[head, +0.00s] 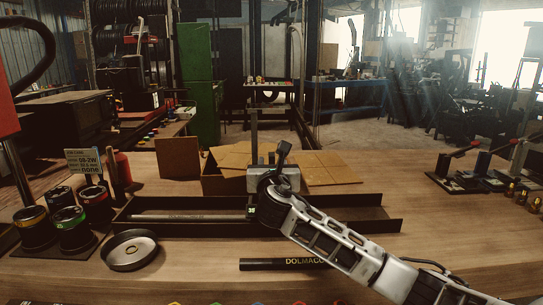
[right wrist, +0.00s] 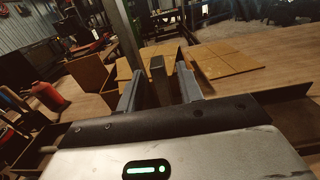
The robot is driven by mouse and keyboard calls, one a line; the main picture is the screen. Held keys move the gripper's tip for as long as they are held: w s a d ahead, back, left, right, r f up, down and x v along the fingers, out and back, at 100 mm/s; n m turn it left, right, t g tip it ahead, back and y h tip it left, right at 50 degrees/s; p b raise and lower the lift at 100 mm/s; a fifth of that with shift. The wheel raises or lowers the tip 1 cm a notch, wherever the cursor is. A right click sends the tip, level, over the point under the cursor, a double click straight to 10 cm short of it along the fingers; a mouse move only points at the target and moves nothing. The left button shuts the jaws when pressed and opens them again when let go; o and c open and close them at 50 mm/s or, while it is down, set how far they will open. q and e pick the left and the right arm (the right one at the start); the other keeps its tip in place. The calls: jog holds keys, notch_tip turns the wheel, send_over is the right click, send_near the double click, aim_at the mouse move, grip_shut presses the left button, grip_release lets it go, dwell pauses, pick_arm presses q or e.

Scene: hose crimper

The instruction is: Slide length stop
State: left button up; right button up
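A long dark trough (head: 345,222) lies across the bench, with a hose (head: 190,217) along its left part. My right gripper (head: 270,160) is over the trough's middle, its arm coming from the lower right. In the right wrist view, the gripper (right wrist: 158,88) has its two fingers apart. A short grey upright post (right wrist: 157,70), which looks like part of the length stop, stands between them. A gap shows to its left; whether it touches the right finger I cannot tell. The stop's lower part is hidden by my gripper. My left gripper is not in view.
A black hose piece (head: 262,265) lies in front of the trough. A round metal dish (head: 130,249) and several dark cans (head: 74,228) stand at left. An open cardboard box (head: 225,182) sits behind the trough. Tools (head: 465,178) stand at right; the right front bench is mostly clear.

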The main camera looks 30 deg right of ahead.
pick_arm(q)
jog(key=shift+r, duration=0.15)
pick_arm(e)
jog(key=shift+x, duration=2.1)
jog(key=shift+c, duration=0.3)
